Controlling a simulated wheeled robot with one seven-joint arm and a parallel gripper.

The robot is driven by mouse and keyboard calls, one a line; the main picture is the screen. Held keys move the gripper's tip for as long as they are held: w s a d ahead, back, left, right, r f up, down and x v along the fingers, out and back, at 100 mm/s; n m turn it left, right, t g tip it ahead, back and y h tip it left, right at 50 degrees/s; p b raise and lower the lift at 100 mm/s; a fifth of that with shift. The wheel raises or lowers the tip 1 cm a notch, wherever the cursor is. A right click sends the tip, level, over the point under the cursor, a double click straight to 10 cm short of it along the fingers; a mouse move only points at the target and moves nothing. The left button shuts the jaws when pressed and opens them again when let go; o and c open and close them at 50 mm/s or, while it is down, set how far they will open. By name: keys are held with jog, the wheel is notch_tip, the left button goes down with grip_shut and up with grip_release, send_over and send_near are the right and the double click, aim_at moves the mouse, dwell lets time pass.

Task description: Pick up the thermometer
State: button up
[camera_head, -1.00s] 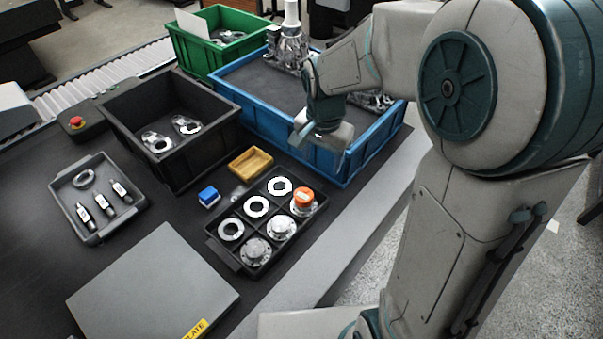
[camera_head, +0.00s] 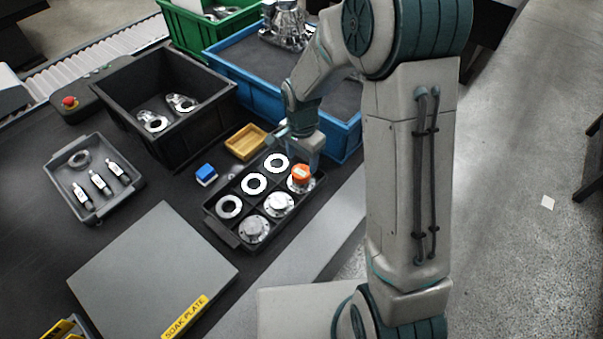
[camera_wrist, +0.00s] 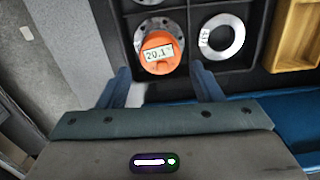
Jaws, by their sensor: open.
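The orange thermometer (camera_head: 300,172) sits on a metal flange in the back right compartment of a black divided tray (camera_head: 243,240). In the wrist view the thermometer (camera_wrist: 160,53) shows a display reading about 20.1. My gripper (camera_head: 297,158) is just behind the thermometer and above the tray's far right end. In the wrist view my gripper (camera_wrist: 159,80) is open, its two fingers on either side of and short of the thermometer, with nothing between them. How high the fingertips are above the tray I cannot tell.
Pale rings (camera_head: 254,184) and metal flanges (camera_head: 278,204) fill the tray's other compartments. A yellow tray (camera_head: 246,141) and blue block (camera_head: 206,174) lie close by. A blue bin (camera_head: 345,143) stands behind, a black bin (camera_head: 137,103) to the left. A soak plate (camera_head: 150,275) lies in front.

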aim_at(301, 171)
jog(key=shift+a+f, duration=0.15)
jog(key=shift+f, duration=2.55)
jog(key=shift+s, duration=0.1)
jog(key=shift+c, duration=0.3)
jog(key=c, duration=0.8)
jog(key=shift+r, duration=0.1)
